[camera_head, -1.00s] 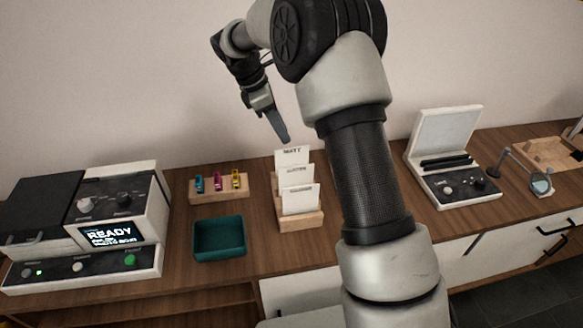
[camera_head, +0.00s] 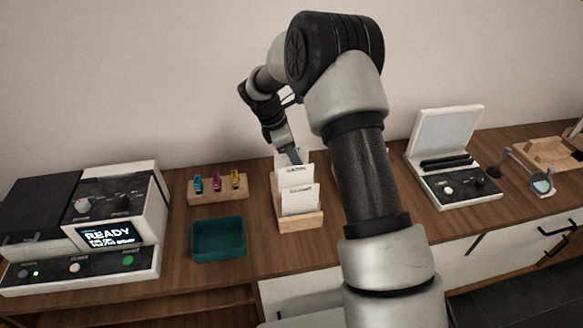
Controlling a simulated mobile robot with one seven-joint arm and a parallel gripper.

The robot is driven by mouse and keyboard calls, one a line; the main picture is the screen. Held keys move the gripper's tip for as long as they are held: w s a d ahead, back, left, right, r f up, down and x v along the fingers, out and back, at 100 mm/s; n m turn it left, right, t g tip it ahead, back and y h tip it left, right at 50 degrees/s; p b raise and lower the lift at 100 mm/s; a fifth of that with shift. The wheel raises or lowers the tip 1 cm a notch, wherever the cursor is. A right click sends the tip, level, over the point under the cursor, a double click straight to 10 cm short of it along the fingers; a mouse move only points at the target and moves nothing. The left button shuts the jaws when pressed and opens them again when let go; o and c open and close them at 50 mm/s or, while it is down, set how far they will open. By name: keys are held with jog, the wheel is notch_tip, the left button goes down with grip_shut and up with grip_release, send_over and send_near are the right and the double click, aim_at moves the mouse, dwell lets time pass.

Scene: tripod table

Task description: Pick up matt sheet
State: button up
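The matt sheet (camera_head: 281,163) is the rearmost white card in a wooden stepped holder (camera_head: 287,222) on the counter. Its printed label is now covered by my gripper. Two more white cards stand in front of it, a middle one (camera_head: 296,176) and a front one (camera_head: 298,199). My gripper (camera_head: 293,157) points down at the top of the matt sheet, its fingertips overlapping the sheet's upper edge in the picture. I cannot tell whether the fingers touch it or how far apart they are.
A teal tray (camera_head: 219,240) and a wooden block with three coloured cartridges (camera_head: 217,186) stand left of the holder. A printer-like machine reading READY (camera_head: 115,215) is further left. An open-lidded device (camera_head: 452,165) and a magnifier (camera_head: 541,186) are at right.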

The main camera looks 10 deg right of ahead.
jog(key=shift+f, duration=0.25)
dwell(0.5)
grip_shut()
